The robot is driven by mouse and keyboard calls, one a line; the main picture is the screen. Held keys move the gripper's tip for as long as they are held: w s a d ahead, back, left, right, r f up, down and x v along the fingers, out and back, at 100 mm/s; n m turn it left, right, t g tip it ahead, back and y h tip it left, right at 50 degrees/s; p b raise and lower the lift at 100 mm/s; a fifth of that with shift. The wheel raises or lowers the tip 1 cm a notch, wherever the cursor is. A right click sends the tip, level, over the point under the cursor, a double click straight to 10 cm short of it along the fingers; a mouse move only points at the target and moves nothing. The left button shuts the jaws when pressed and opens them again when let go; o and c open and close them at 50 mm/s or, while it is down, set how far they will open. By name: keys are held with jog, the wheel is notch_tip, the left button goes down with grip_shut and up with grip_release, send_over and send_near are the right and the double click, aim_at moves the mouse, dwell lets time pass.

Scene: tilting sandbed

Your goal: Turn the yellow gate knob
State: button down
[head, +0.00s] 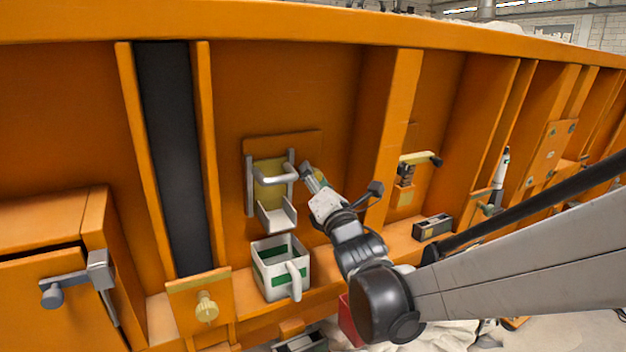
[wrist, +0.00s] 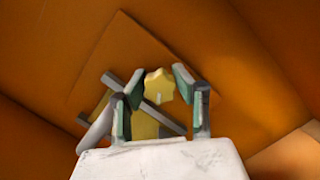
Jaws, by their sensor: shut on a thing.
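The yellow gate knob (wrist: 159,86) is a lobed, star-like knob in the wrist view, between my two fingertips. My gripper (wrist: 160,88) is shut on it, with a green-padded finger on each side. In the head view my gripper (head: 309,174) reaches the right side of the gate from the lower right; the knob is hidden there. The yellow gate plate (head: 268,170) sits between grey rails on the orange wall, with a grey bar handle (head: 273,180) across it. The plate also shows behind the fingers in the wrist view (wrist: 143,124).
A grey chute (head: 277,216) is below the gate, above a white and green mug (head: 281,268) on the ledge. Another yellow knob (head: 206,307) is at lower left. A yellow-handled valve (head: 418,160) and a dark box (head: 432,227) are to the right. Orange ribs flank the gate.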

jog(key=n+y, duration=0.1)
jog(key=n, duration=0.6)
jog(key=shift+y+b, duration=0.4)
jog(key=shift+n, duration=0.4)
jog(key=c, duration=1.3)
grip_release()
jog(key=shift+s, duration=0.1)
jog(key=v, duration=1.2)
jog(key=shift+r, duration=0.15)
jog(key=shift+d, duration=0.15)
